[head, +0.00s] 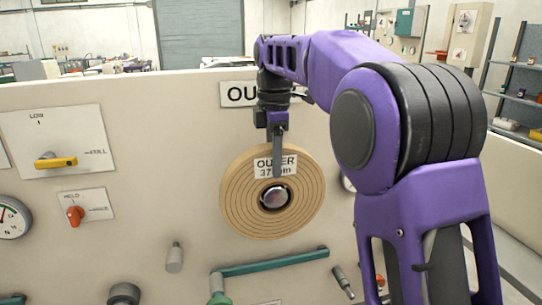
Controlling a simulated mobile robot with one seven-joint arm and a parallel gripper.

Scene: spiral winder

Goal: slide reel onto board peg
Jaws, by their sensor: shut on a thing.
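The reel (242,199) is a tan disc with concentric rings, a label reading "OUTER 37" with the rest partly covered, and a central hole. A shiny metal peg end (275,196) shows in the reel's hole, with a dark gap around part of it. The reel faces me, upright, close in front of the board (150,215); I cannot tell whether it touches the board. My gripper (278,165) reaches down from above over the reel's upper face and is shut on the reel. Its fingers cover part of the label, and the far finger is hidden.
A yellow-handled switch (56,162), a red knob (75,215) and a gauge (10,217) are on the board's left. A teal bar handle (270,263) and grey stubs (174,257) stick out below the reel.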

